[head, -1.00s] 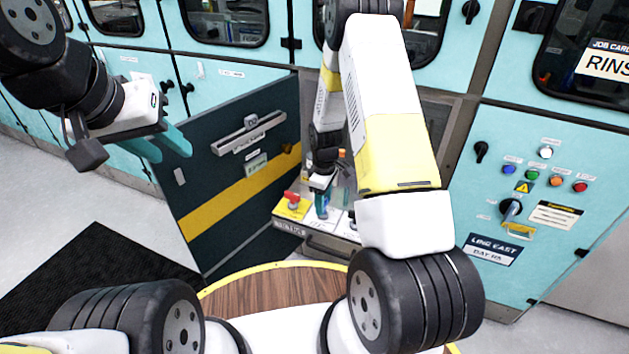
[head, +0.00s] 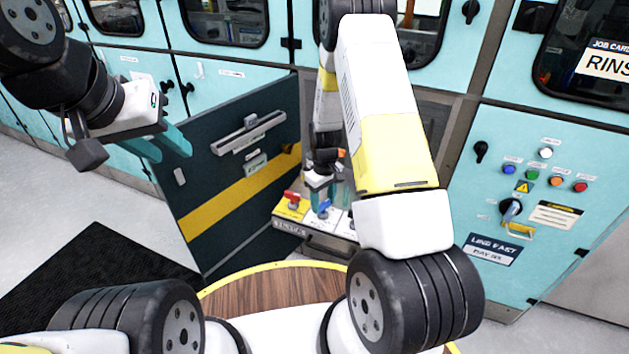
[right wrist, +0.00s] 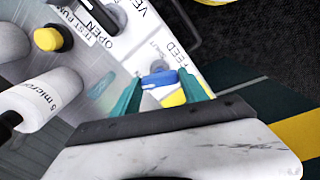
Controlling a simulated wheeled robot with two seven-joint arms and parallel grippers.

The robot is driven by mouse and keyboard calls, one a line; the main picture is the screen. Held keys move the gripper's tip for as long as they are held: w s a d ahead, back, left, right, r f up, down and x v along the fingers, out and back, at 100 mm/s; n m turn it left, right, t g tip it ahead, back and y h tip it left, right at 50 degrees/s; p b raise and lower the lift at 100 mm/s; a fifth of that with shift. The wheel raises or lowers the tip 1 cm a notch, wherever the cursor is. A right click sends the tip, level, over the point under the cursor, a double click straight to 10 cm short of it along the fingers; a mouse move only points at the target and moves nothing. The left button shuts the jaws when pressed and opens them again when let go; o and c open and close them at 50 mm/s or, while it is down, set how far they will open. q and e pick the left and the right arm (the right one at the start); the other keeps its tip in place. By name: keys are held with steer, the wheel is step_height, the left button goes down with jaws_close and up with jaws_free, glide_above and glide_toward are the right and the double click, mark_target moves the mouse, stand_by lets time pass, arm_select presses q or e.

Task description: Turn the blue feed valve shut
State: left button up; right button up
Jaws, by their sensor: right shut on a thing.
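The blue feed valve handle (head: 323,209) sits on a white plate on the low panel inside the open cabinet. In the right wrist view the blue handle (right wrist: 159,79) lies across the gap between my teal fingertips, beside the printed word FEED. My right gripper (head: 321,198) reaches down from above and is shut on this handle, with a finger at either end. My left gripper (head: 165,143) is raised at the left in front of the cabinets, open and empty. The valve's stem is hidden.
A red valve handle (head: 292,197) on a yellow plate stands just left of the blue one. The dark open door (head: 235,160) is close at the left. A white cylinder (right wrist: 40,103) and a yellow knob (right wrist: 47,39) are near my right gripper.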

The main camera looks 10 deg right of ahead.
mark_target(323, 202)
steer(key=m, duration=0.6)
steer(key=shift+m, duration=0.3)
steer(key=m, duration=0.6)
stand_by(0.4)
steer(key=o, duration=1.4)
step_height(323, 202, up, 8)
steer(key=shift+f, duration=0.1)
